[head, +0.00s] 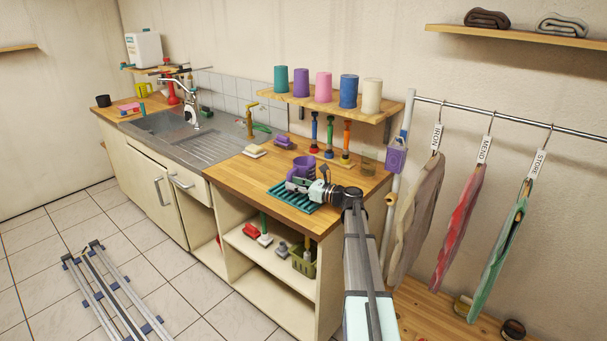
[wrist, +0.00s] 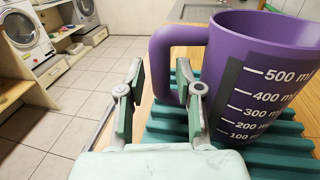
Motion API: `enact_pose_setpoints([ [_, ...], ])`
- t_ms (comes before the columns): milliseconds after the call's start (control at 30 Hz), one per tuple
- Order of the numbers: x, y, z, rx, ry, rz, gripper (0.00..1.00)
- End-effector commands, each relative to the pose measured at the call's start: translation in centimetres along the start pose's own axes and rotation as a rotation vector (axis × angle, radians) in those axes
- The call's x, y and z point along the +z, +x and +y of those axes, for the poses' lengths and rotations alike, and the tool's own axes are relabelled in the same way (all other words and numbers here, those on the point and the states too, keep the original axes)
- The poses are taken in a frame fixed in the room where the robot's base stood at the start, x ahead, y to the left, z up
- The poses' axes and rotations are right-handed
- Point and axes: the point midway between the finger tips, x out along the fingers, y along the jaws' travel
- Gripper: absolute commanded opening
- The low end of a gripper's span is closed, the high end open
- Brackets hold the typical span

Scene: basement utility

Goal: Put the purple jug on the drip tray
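The purple jug (head: 305,165) stands upright at the front of the wooden counter, and its base appears to rest on the ridges of the teal drip tray (head: 302,203). In the wrist view the jug (wrist: 224,55), with white millilitre marks, fills the right side, its handle towards my gripper. The ribbed tray (wrist: 268,158) shows under and in front of it. My gripper (wrist: 160,88) is open, with the jug's handle between its fingers and a gap beside the left finger. In the head view my gripper (head: 294,185) is low over the tray and hides part of it.
A shelf (head: 330,104) with several coloured cups hangs above the counter. Several upright brushes (head: 330,136) and a glass (head: 368,162) stand behind the jug. A purple item (head: 284,141) and a sponge (head: 255,151) lie to the left, before the sink (head: 170,123).

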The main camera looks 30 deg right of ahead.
Motion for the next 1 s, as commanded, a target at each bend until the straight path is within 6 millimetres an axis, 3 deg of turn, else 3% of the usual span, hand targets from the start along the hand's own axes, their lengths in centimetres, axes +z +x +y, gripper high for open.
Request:
enact_pose_setpoints([
  [133,0.2,2.0,-0.1,0.002,-0.001,0.000,0.35],
  [400,0.0,2.4,0.0,0.000,-0.001,0.000,0.35],
  [467,0.0,2.4,0.0,0.000,-0.001,0.000,0.17],
  [500,0.0,2.4,0.0,0.000,-0.001,0.000,0.03],
  [533,0.0,2.4,0.0,0.000,-0.001,0.000,0.00],
  [1000,0.4,2.4,0.0,0.000,-0.001,-0.001,0.00],
])
